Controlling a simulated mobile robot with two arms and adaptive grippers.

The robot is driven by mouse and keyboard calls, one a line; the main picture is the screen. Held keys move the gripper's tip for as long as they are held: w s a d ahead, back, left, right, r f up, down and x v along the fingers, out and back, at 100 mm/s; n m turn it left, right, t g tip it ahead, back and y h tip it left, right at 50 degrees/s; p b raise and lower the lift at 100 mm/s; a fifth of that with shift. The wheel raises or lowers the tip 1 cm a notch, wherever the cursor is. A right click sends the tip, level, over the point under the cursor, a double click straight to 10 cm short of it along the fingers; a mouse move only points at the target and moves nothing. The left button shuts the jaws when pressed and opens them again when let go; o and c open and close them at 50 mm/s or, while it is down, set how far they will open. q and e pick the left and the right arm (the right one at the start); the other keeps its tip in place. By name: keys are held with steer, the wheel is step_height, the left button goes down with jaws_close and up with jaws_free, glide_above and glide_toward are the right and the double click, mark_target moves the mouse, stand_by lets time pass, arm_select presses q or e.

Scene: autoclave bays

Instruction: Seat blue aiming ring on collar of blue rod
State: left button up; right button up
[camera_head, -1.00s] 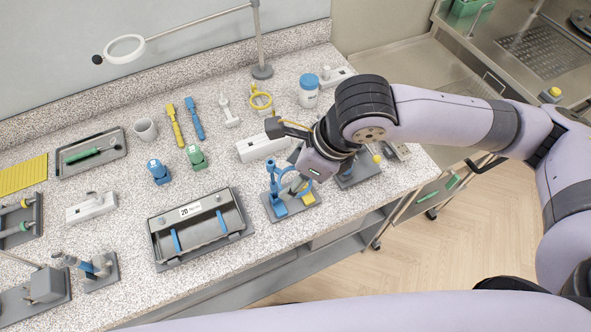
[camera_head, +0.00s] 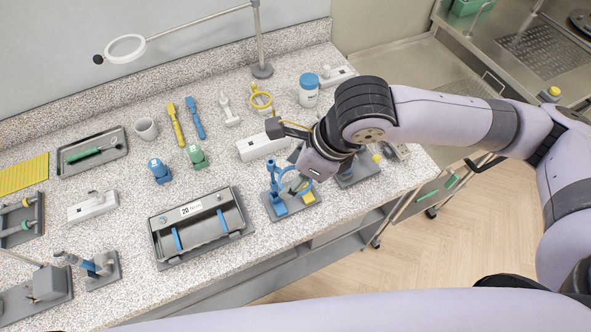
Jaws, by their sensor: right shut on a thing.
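A blue stand with an upright blue rod (camera_head: 274,180) is on a grey base (camera_head: 282,215) near the bench's front edge. My right gripper (camera_head: 299,173) reaches in from the right, just right of the rod's upper part. The fingertips are mostly hidden by the hand, and I cannot tell whether the ring touches the collar. My left gripper is not in view.
A white block (camera_head: 262,147) stands behind, and another grey fixture (camera_head: 358,172) is to the right. Clear bench lies between the tray and stand.

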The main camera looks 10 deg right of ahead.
stand_by(0.5)
steer(key=shift+f+b, duration=1.65)
steer(key=shift+f, duration=1.2)
steer(key=o, duration=0.9)
steer(key=shift+c, duration=0.2)
steer(key=v, duration=1.2)
